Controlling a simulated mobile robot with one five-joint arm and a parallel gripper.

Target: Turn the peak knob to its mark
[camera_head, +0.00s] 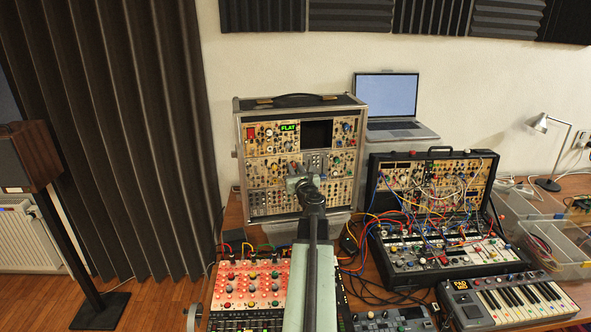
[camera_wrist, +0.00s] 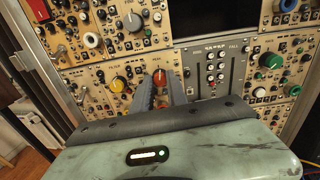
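A tall case of cream and grey synth modules (camera_head: 240,130) stands on the table in the head view. In the wrist view, a red-orange knob (camera_wrist: 159,77) on a cream panel shows between the two grey fingers of my gripper (camera_wrist: 160,85). The fingers are apart, with a gap in between; I cannot tell whether they touch the knob. A yellow knob (camera_wrist: 118,85) is just to its left.
A grey slider panel (camera_wrist: 212,68) is right of the red-orange knob. A cabled synth case (camera_head: 375,200), a red-topped mixer (camera_head: 245,285) and a keyboard (camera_head: 515,300) crowd the table. A laptop (camera_head: 386,97) stands behind.

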